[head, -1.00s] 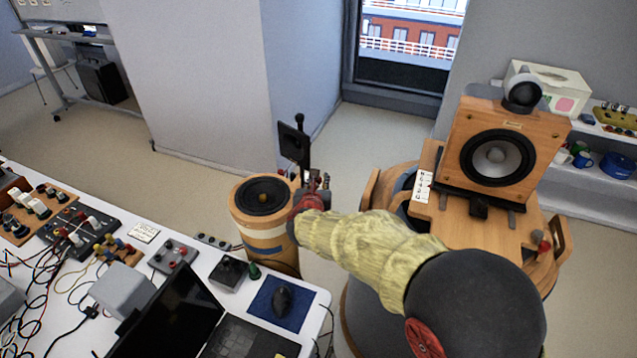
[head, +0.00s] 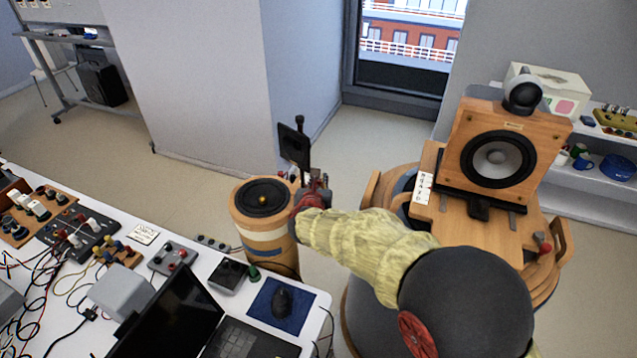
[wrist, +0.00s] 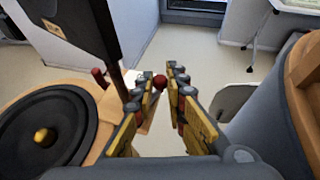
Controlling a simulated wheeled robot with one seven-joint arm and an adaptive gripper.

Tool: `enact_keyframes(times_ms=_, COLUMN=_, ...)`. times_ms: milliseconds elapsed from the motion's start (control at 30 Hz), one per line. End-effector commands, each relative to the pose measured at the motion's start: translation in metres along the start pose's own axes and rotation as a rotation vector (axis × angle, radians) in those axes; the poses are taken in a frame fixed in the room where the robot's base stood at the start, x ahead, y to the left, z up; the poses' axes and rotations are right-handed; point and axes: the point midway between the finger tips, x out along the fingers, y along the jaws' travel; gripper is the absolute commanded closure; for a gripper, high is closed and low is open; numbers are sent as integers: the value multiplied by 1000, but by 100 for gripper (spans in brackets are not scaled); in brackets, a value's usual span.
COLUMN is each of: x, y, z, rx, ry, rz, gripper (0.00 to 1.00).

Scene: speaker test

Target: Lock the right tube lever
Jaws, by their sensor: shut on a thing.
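The wooden tube (head: 263,241) stands beyond the corner of the desk, with a black speaker cone and a yellow centre on its top. The cone (wrist: 47,128) fills the lower left of the wrist view. The right tube lever shows as a dark red knob (wrist: 159,82) between my fingertips. My gripper (wrist: 161,76) is shut on it at the tube's right side. A second red-tipped lever (wrist: 98,74) stands to the left, apart from my fingers. In the head view my gripper (head: 314,181) partly hides the tube's right edge, and the held lever cannot be made out.
A black panel on a post (head: 294,145) rises close behind the gripper. A large wooden speaker (head: 497,157) stands on a rounded stand at right. The desk (head: 315,308) at lower left holds a laptop, mouse and wired boxes. Open floor lies behind the tube.

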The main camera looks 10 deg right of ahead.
Motion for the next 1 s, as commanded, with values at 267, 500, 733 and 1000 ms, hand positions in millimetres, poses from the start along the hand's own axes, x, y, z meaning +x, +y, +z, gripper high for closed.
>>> enact_keyframes(times_ms=267, x=-1, y=1, z=0, rx=5, ry=1, rz=-11, gripper=100)
enact_keyframes(times_ms=500, x=-3, y=1, z=0, rx=37, ry=3, rz=-92, gripper=100)
enact_keyframes(times_ms=733, x=-7, y=-1, z=-1, rx=98, ry=4, rz=-246, gripper=100)
enact_keyframes(times_ms=1000, x=-13, y=-3, z=-4, rx=188, ry=2, rz=-461, gripper=100)
